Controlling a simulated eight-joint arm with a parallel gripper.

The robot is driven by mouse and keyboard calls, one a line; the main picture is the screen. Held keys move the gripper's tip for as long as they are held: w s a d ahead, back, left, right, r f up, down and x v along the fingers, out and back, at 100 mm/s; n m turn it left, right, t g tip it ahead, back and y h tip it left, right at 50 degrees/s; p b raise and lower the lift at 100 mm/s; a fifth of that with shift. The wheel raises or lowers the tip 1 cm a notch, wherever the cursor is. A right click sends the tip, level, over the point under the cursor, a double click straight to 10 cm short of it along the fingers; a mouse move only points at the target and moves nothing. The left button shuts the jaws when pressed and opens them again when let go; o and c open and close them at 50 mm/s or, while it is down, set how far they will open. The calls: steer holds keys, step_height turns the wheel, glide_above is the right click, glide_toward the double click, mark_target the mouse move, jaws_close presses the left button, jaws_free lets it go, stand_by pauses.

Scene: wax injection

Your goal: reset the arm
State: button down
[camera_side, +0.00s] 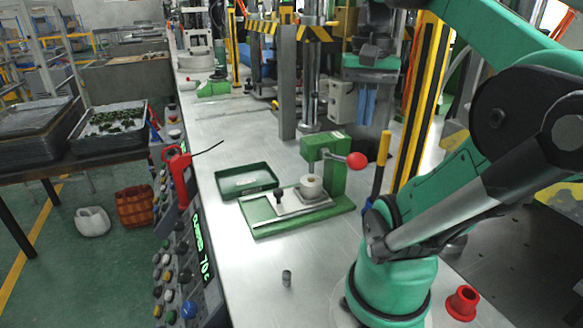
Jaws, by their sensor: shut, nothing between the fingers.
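My green arm rises at the right, and its upper link leaves the frame at the top. My gripper (366,120) hangs at the upper middle, below a green and grey wrist, with its narrow blue fingers together and empty. It is clear of the worktable. A green press (334,165) stands on the table with a pale round piece (311,187) under its head and a red knob on its side. A small grey cylinder (286,278) stands alone near the front.
The metal worktable (240,130) is mostly bare around the press. A control panel (186,270) with buttons runs along its left edge, with a red-handled tool (178,172) above. Striped posts (415,110) stand behind.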

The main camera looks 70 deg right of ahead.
stand_by(0.4)
steer(key=w+a+f+n+t+h, duration=0.25)
steer(key=w+f+n, duration=0.4)
steer(key=w, duration=0.35)
steer(key=w+a+f+n+t+y, duration=0.1)
steer(key=w+a+f+n+t, duration=0.1)
steer(key=a, duration=0.4)
steer(key=w+a+f+n+t+y, duration=0.1)
steer(key=w+a+f+n+t, duration=0.1)
steer(key=w+a+n, duration=0.3)
steer(key=shift+w+a+f+n+t, duration=0.3)
steer(key=shift+a+n, duration=0.45)
steer(key=shift+a, duration=0.45)
steer(key=c, duration=1.5)
jaws_free()
steer(key=shift+y, duration=0.25)
